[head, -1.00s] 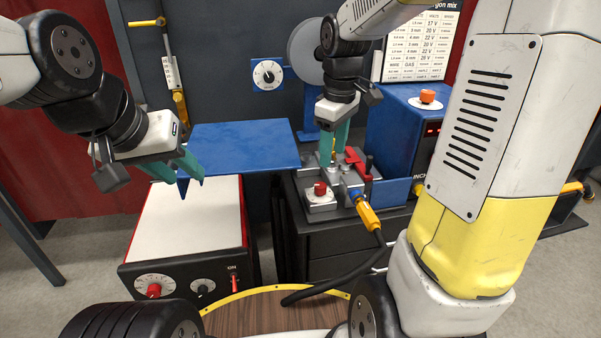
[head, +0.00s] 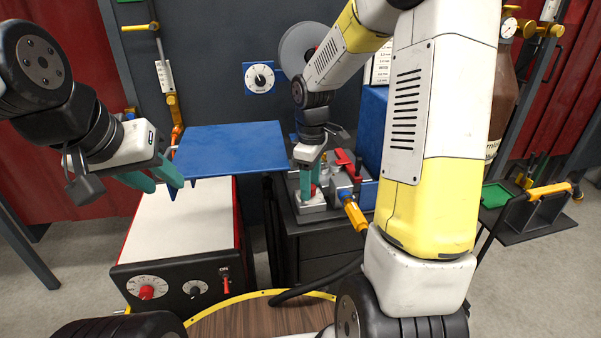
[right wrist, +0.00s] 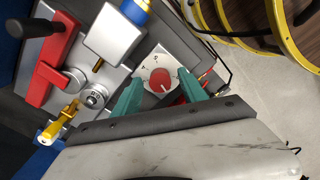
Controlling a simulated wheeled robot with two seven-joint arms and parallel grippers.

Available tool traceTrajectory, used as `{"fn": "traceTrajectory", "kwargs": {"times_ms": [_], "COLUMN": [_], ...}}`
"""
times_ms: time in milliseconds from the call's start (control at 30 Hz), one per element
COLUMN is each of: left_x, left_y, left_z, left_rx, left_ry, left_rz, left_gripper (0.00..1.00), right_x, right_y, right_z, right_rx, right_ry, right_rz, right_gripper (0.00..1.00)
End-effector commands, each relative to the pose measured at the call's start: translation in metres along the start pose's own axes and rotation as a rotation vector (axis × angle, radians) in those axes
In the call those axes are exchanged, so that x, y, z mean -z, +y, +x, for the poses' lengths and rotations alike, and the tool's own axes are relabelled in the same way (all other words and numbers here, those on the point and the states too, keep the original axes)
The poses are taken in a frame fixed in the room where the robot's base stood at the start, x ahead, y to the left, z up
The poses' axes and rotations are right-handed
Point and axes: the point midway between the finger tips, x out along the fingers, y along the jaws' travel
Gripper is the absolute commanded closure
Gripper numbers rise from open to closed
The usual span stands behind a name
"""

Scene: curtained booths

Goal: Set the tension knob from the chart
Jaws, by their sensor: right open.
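A red knob (right wrist: 161,80) on a small white dial plate (right wrist: 149,63) with dark marks sits on the grey metal feeder unit in the right wrist view. I take it for the tension knob; the marks are too small to read. My right gripper (right wrist: 160,94) is open, its green fingers on either side of the knob; contact is unclear. In the head view my right gripper (head: 310,190) reaches down at the feeder and mostly hides the knob.
A red lever (right wrist: 52,60) and a yellow fitting (right wrist: 58,122) stand beside the dial. The blue shelf (head: 225,148) lies above a white-topped machine (head: 185,225) with its own red knob (head: 147,292). A yellow cable connector (head: 355,214) sticks out from the feeder's front.

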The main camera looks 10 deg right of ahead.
Motion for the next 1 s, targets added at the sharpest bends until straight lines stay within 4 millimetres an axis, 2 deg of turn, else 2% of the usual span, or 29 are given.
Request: {"fn": "traceTrajectory", "kwargs": {"times_ms": [167, 400, 433, 767, 1000], "left_x": [0.0, 0.0, 0.0, 0.0, 0.0], "left_y": [0.0, 0.0, 0.0, 0.0, 0.0], "left_z": [-0.0001, -0.0001, -0.0001, -0.0001, -0.0001], "left_rx": [0.0, 0.0, 0.0, 0.0, 0.0], "left_ry": [0.0, 0.0, 0.0, 0.0, 0.0], "left_rz": [0.0, 0.0, 0.0, 0.0, 0.0], "left_gripper": [0.64, 0.64, 0.64, 0.64, 0.64], "right_x": [0.0, 0.0, 0.0, 0.0, 0.0], "right_y": [0.0001, 0.0001, 0.0001, 0.0003, 0.0004], "right_z": [-0.0001, -0.0003, -0.0003, -0.0006, -0.0007], "right_rx": [0.0, -0.001, -0.001, -0.002, -0.002], "right_ry": [0.0, 0.0, 0.0, 0.0, 0.0], "right_rz": [0.0, 0.0, 0.0, 0.121, 0.126], "right_gripper": [0.5, 0.97, 1.0, 1.0, 1.0]}}
